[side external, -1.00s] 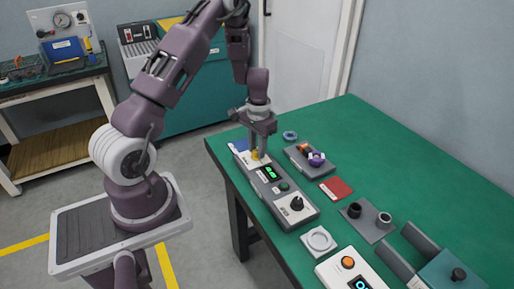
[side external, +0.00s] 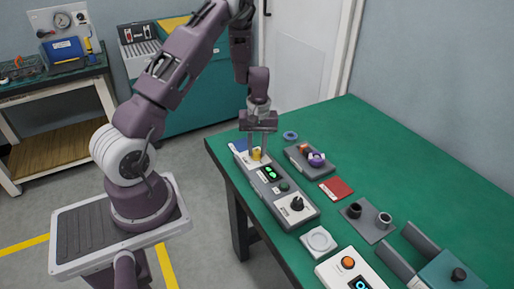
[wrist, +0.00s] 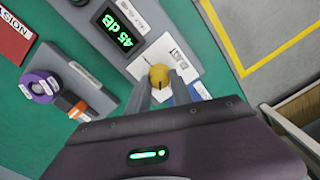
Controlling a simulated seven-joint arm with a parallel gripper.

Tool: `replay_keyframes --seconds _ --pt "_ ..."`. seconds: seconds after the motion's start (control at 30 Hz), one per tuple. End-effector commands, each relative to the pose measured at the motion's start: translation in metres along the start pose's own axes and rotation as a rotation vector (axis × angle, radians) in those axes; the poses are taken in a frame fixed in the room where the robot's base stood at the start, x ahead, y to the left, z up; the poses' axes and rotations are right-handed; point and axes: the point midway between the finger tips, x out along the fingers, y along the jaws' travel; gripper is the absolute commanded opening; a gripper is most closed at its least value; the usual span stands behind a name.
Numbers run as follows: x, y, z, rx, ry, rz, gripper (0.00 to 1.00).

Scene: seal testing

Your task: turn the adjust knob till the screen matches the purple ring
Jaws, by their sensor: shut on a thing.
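The yellow adjust knob (wrist: 159,76) stands on a white panel at the end of a grey console (side external: 290,216); it also shows in the side view (side external: 257,154). My gripper (wrist: 163,82) points down at it with a finger on either side, shut on the knob. The small screen (wrist: 118,27) beside the knob glows green and reads 45 dB in the wrist view; in the side view (side external: 270,173) its digits are too small to read. The purple ring (wrist: 40,86) sits on a grey holder right of the console in the side view (side external: 316,159). Its white label is too small to read.
An orange-and-black part (wrist: 70,104) is beside the purple ring. A red card (side external: 336,188), a white dish (side external: 318,240) and a grey plate with two cylinders (side external: 366,224) lie nearer on the green table (side external: 400,160). The table's far right is clear.

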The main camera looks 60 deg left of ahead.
Motion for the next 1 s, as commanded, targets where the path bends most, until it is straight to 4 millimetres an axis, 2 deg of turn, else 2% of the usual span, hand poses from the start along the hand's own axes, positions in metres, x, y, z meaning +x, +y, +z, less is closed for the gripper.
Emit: replay_keyframes --seconds 0.3,0.83,0.87,0.97,1.0 --pt "-0.0014 0.0003 -0.0018 -0.106 0.001 0.003 0.00" --pt "-0.0016 0.0004 -0.0020 -0.128 0.000 0.003 0.00" --pt "-0.0016 0.0004 -0.0020 -0.128 0.000 0.003 0.28" --pt "-0.0013 0.0003 -0.0016 -0.127 -0.001 0.003 0.48" --pt "-0.0011 0.0002 -0.0015 -0.127 -0.001 0.002 0.48"
